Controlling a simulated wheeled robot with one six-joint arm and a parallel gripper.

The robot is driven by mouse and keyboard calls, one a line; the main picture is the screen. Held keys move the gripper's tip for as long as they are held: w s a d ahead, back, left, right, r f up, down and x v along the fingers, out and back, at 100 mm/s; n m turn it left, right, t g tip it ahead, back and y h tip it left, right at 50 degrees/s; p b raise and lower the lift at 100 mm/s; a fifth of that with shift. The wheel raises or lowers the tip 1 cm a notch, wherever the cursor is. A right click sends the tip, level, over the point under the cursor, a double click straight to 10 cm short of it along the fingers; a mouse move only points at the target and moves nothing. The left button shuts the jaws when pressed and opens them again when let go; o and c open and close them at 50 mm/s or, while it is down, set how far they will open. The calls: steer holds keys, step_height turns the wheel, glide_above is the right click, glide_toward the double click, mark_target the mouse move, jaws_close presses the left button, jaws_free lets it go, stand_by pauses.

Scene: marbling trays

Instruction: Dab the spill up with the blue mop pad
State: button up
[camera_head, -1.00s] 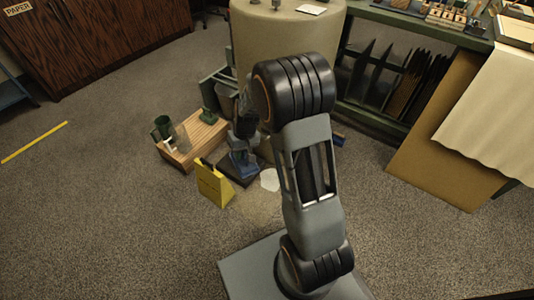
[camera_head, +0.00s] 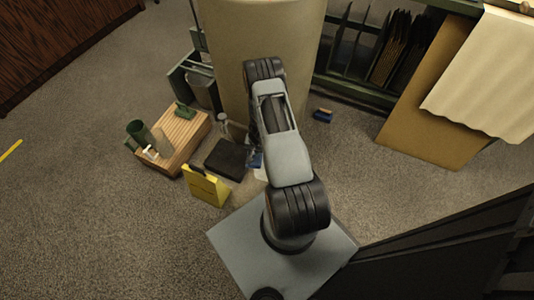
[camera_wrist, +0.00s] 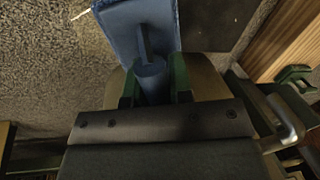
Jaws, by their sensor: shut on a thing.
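In the wrist view my gripper (camera_wrist: 153,84) is shut on the upright handle of the blue mop pad (camera_wrist: 122,22). The pad's flat blue head reaches past the fingers to the top edge. In the head view my arm hides the gripper and most of the pad, and a bit of blue pad (camera_head: 255,159) shows left of the arm. The spill (camera_head: 260,174) is a pale patch on the floor, just below the blue, mostly hidden by my arm. I cannot tell whether the pad touches it.
A black mat (camera_head: 227,160) lies left of the pad. A yellow sign (camera_head: 207,188) stands in front of it. A beige drum (camera_head: 265,60) stands behind.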

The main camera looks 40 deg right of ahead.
mark_target(261, 157)
steer(key=d+f, duration=0.1)
steer(key=f, duration=0.1)
steer(key=s+f+m, duration=0.1)
steer(key=f, duration=0.1)
steer(key=s+d+f+m, duration=0.1)
steer(key=f, duration=0.1)
steer(key=shift+d, duration=0.35)
steer(key=w+d+f+m+b, duration=0.1)
steer(key=d+f+b, duration=0.3)
steer(key=f, duration=0.4)
steer(key=shift+d+f+m+h, duration=0.3)
steer(key=shift+m, duration=0.1)
